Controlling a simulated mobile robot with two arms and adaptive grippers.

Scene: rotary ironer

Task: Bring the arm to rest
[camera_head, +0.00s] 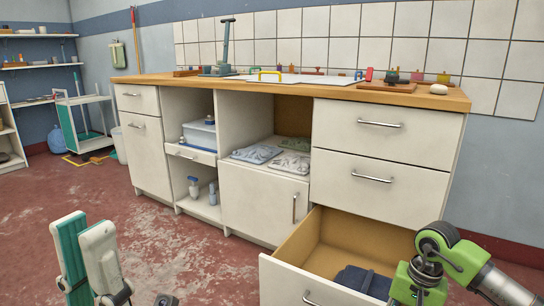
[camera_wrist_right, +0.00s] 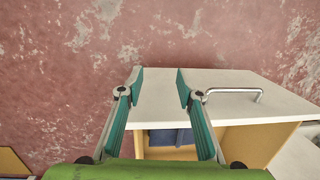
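My left gripper (camera_head: 84,226) stands in the lower left of the head view, over the red floor, with its fingertips up. Its two pale fingers with teal pads are a little apart, with nothing between them. My right arm, green and grey, comes in at the lower right of the head view, beside the open drawer (camera_head: 285,285); its fingers are out of that view. In the right wrist view my right gripper (camera_wrist_right: 158,78) is open and empty. Its teal fingertips show against the white drawer front, and I cannot tell how far above it they are.
The bottom right drawer is pulled out, with dark blue folded cloth (camera_head: 362,280) inside and a metal handle (camera_wrist_right: 232,92) on its front. The cabinet's wooden counter (camera_head: 300,84) carries several small items. The floor (camera_head: 180,245) left of the drawer is clear.

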